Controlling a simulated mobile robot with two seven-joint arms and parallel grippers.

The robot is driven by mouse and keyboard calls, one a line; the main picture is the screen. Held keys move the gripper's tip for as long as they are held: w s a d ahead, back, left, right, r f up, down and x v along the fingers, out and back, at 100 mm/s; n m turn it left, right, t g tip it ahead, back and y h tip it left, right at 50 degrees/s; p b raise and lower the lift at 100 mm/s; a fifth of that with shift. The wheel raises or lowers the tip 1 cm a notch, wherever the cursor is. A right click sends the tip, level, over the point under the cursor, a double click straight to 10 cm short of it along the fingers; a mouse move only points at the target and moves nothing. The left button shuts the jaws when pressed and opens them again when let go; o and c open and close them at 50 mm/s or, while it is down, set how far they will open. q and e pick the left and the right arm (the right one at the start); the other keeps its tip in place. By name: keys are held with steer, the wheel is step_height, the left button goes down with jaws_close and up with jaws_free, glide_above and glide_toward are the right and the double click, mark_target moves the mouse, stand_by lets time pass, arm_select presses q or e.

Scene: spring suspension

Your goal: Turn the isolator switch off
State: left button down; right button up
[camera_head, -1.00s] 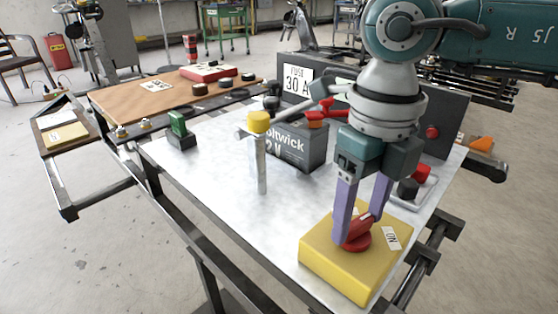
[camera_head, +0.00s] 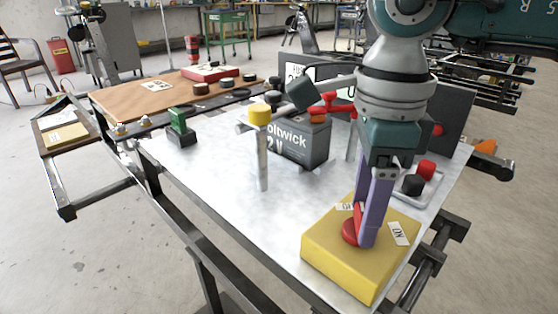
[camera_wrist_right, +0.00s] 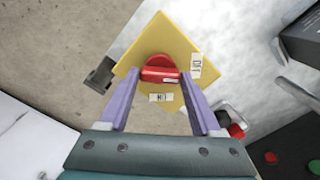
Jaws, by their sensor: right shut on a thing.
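The isolator switch is a yellow box (camera_head: 340,262) at the front right of the pale table, with a red rotary knob (camera_head: 350,232) on top. An ON label (camera_head: 398,233) is right of the knob; another label (camera_head: 345,206) is partly hidden behind it. My right gripper (camera_head: 364,235) points down and is shut on the knob. In the right wrist view the knob's red handle (camera_wrist_right: 160,75) lies crosswise between the fingertips, a pale mark on its right half. The OFF label (camera_wrist_right: 196,66) is to its right, the ON label (camera_wrist_right: 161,97) below it. My left gripper is not in view.
A grey battery (camera_head: 300,140) stands behind the box, and a yellow-capped post (camera_head: 261,150) stands to the left. A tray (camera_head: 430,185) with red and black caps lies right of my gripper. Bare table (camera_head: 215,185) lies left of the post.

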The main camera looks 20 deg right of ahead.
steer(key=shift+n, duration=0.9)
steer(key=o, duration=1.4)
step_height(320, 180, up, 10)
steer(key=shift+p, duration=1.05)
